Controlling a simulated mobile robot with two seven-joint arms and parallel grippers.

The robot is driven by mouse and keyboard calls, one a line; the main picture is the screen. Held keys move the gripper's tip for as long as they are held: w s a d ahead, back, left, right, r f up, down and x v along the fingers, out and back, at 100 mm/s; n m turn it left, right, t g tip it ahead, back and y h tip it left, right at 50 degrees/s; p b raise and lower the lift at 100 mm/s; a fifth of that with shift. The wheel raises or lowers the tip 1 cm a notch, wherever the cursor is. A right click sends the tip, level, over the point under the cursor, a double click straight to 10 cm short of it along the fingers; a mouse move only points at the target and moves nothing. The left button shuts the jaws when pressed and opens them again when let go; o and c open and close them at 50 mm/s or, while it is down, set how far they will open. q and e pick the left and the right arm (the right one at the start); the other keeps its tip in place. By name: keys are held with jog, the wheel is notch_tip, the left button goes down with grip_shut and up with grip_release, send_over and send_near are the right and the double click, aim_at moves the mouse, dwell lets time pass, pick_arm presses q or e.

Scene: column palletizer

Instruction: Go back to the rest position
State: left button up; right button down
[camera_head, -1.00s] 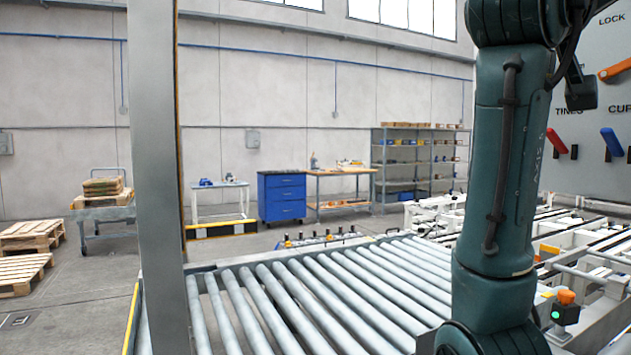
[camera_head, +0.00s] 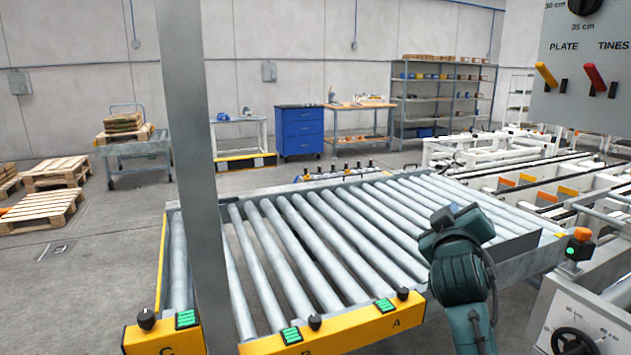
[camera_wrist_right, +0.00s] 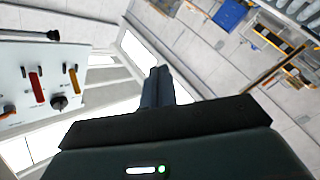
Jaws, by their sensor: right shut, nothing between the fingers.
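My right arm shows at the lower right of the head view, dark green, in front of the roller conveyor (camera_head: 330,240). My right gripper (camera_head: 452,213) is at its upper end and looks over the rollers' right front part. In the right wrist view the right gripper (camera_wrist_right: 157,88) shows its dark fingers together, with nothing between them. My left gripper is in neither current view.
A grey control panel (camera_head: 590,95) with yellow and red levers hangs at the upper right. A metal post (camera_head: 195,150) stands at left. Yellow button boxes (camera_head: 360,325) line the conveyor's front. Pallets (camera_head: 45,212) lie left.

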jog(key=s+a+f+n+g+y, duration=0.1)
jog(key=s+a+f+y, duration=0.3)
jog(key=f, duration=0.8)
jog(key=s+a+f+g+y, duration=0.2)
jog(key=s+f, duration=0.4)
jog(key=f, duration=0.6)
jog(key=s+a+f+m+g+y, duration=0.1)
jog(key=s+a+f, duration=0.1)
jog(key=s+f, duration=0.5)
jog(key=s+a+f+m+g+y+p, duration=0.1)
jog(key=s+f, duration=0.6)
jog(key=s, duration=0.7)
jog(key=shift+s+a+m+g+y, duration=0.2)
jog(key=shift+a+m+g+y, duration=0.1)
jog(key=shift+a+g+y, duration=0.45)
jog(key=shift+d, duration=0.1)
